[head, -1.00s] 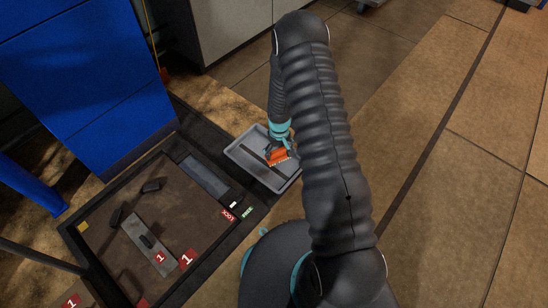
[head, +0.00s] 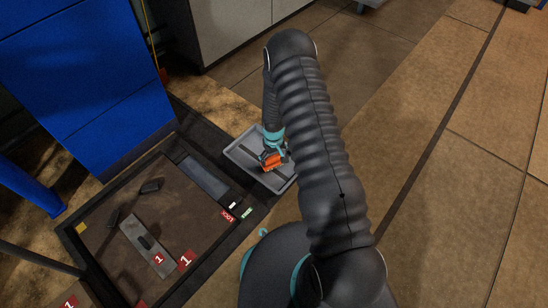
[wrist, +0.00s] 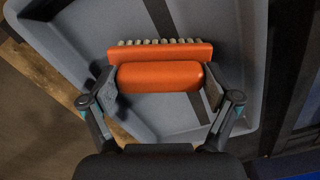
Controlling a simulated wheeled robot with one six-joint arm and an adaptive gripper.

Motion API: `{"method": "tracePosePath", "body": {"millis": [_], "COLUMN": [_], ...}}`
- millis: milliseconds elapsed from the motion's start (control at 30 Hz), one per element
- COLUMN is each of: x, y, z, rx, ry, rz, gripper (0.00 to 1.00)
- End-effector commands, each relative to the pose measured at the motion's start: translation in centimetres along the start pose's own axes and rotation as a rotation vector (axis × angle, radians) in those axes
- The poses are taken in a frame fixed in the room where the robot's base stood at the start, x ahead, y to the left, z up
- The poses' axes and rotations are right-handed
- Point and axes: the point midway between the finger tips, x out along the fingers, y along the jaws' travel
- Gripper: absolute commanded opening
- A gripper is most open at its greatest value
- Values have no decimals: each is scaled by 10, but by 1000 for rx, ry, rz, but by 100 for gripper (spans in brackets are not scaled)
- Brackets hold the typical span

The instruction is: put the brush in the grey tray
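The brush (wrist: 160,77) is orange with a row of pale bristles along its far edge. My gripper (wrist: 160,88) has a finger pressed to each end of the brush's handle. In the head view the brush (head: 272,161) is at my gripper (head: 273,154), over the inside of the grey tray (head: 240,153). In the wrist view the grey tray (wrist: 75,40) lies below and around the brush. I cannot tell whether the brush touches the tray's floor. My arm hides the tray's right part in the head view.
A dark-framed scale platform (head: 110,200) with a metal bar (head: 147,247), small black pieces and red labels lies left of the tray. A blue column (head: 85,80) stands behind it. Tiled floor (head: 450,150) at the right is clear.

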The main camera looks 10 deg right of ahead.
Motion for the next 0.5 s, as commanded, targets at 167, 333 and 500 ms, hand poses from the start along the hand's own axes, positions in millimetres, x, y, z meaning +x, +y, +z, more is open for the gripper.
{"method": "tracePosePath", "body": {"millis": [167,333,500], "x": [0,0,-6], "y": [0,0,0], "z": [0,0,0], "rx": [0,0,0], "ry": [0,0,0], "rz": [0,0,0], "gripper": [100,100,100]}}
